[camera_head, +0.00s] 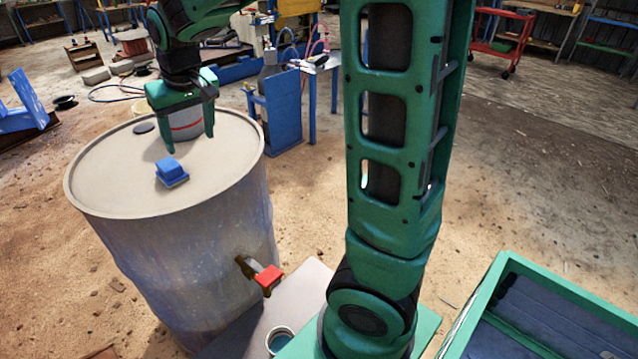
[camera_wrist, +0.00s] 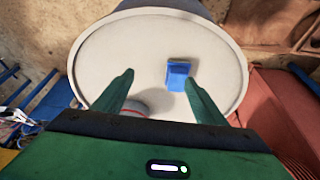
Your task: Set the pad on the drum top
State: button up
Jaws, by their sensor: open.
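The drum (camera_head: 110,165) is a large worn grey barrel with a flat pale top, also seen from above in the wrist view (camera_wrist: 115,50). A small blue block on a flat blue base (camera_head: 171,172) sits on the drum top near its middle; I cannot tell whether it is the pad. In the wrist view the blue piece (camera_wrist: 178,72) lies ahead of the right finger. My gripper (camera_head: 183,138) is open above the far part of the drum top, fingers pointing down. A grey cylinder with a red band (camera_head: 186,122) shows between the fingers, mostly hidden in the wrist view (camera_wrist: 136,106).
A dark round cap (camera_head: 144,127) lies on the drum top near its far left edge. A red-handled tap (camera_head: 268,279) sticks out of the drum's side. A blue stand with a bottle (camera_head: 275,110) is behind the drum.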

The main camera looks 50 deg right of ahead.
jog(key=s+d+f+m+g, duration=0.1)
jog(key=s+d+m, duration=0.1)
jog(key=s+d, duration=0.55)
jog(key=s+d+f+m+g, duration=0.1)
jog(key=s+d, duration=0.3)
jog(key=s, duration=0.6)
jog(key=s+d+f+m+g, duration=0.1)
jog(key=s+f+m+g, duration=0.1)
jog(key=s, duration=1.4)
jog(key=shift+s+d+f+m, duration=0.2)
jog(key=shift+f+m, duration=0.1)
jog(key=shift+f, duration=0.45)
